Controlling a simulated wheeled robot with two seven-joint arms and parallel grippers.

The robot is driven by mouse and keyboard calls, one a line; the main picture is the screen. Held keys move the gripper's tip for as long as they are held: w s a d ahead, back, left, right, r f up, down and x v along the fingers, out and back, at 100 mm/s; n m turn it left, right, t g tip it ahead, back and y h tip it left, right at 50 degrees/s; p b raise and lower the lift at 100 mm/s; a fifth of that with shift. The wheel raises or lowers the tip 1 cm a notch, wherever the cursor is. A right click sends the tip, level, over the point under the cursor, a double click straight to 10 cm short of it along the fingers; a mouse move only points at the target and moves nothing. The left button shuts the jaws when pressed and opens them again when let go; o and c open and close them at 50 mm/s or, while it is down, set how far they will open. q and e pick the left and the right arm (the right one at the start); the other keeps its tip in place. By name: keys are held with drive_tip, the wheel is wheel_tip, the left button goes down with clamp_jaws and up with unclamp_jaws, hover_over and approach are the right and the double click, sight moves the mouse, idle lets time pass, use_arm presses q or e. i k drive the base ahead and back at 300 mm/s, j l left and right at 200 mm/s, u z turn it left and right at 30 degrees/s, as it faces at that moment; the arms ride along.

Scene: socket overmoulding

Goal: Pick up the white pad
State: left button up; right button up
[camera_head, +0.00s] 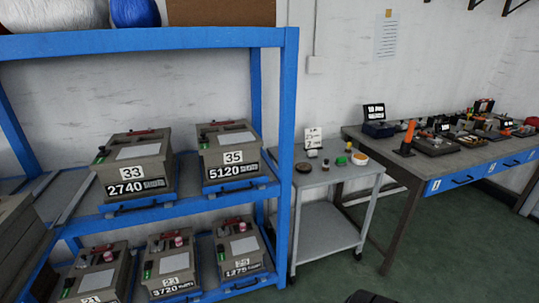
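I cannot make out for sure which thing is the white pad. A small white card with dark print (313,137) stands upright at the back left of the grey cart's top. Small items sit in front of it, among them a dark round piece (303,167), a green piece (341,160) and a white bowl with orange contents (360,158); they are too small to tell more. Neither of my grippers shows. A dark rounded shape (370,297) cuts into the bottom edge, and I cannot tell what it is.
A blue shelf rack (290,110) fills the left, holding several numbered grey boxes, such as box 35 (231,141). The grey cart (327,210) stands right of it. A workbench (480,160) with many tools is at the right.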

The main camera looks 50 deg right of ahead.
sight(312, 154)
drive_tip(key=z, duration=2.05)
